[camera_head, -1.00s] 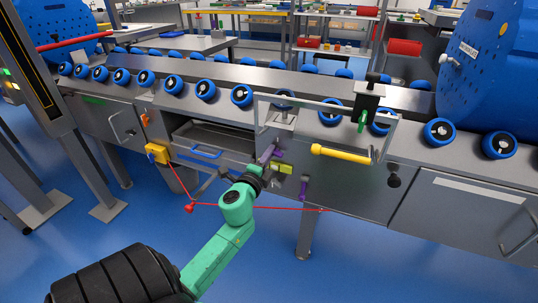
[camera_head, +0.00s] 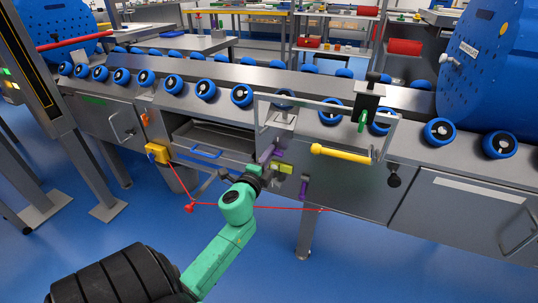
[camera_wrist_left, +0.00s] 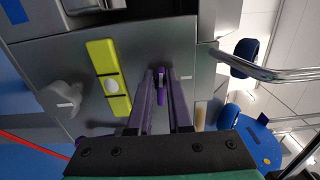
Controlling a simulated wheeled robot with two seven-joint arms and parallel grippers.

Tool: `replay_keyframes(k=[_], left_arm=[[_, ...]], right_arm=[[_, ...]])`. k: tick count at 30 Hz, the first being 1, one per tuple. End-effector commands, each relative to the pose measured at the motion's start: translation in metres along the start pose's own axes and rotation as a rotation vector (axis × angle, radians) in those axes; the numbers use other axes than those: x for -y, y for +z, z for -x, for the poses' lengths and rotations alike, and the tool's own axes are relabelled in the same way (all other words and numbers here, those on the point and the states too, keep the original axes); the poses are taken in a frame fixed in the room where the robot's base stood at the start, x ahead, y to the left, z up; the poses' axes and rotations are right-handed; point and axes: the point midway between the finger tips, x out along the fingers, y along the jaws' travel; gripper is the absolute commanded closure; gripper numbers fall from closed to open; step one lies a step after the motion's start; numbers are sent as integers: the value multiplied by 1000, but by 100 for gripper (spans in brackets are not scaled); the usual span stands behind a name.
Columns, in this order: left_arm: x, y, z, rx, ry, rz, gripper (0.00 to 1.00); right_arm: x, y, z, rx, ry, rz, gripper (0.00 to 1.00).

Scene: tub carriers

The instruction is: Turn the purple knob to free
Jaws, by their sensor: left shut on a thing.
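The purple knob (camera_wrist_left: 161,95) is on the grey metal panel, between my fingertips in the left wrist view. My left gripper (camera_wrist_left: 160,74) has two long purple fingers pointing at the panel, shut on the knob from both sides. In the head view the left gripper (camera_head: 268,156) reaches the panel below the conveyor, and its fingers largely hide the knob there. I cannot read any position marking by the knob. My right gripper is in neither view.
A yellow-green block (camera_wrist_left: 109,77) with a white button sits beside the fingers, with a grey knob (camera_wrist_left: 62,99) beyond. Another purple piece (camera_head: 304,187), a yellow handle (camera_head: 341,154) and a metal frame (camera_head: 325,107) are nearby. A red cord (camera_head: 290,208) runs below.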

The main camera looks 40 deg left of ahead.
Motion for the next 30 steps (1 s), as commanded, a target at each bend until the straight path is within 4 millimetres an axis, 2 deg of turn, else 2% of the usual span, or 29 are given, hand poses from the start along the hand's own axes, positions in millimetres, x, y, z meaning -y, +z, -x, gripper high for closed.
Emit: replay_keyframes(k=[1,30], left_arm=[[-6,-3,1,-7,10,4,100],[-6,-3,1,-8,9,37,100]], right_arm=[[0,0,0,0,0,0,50],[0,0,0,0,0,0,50]])
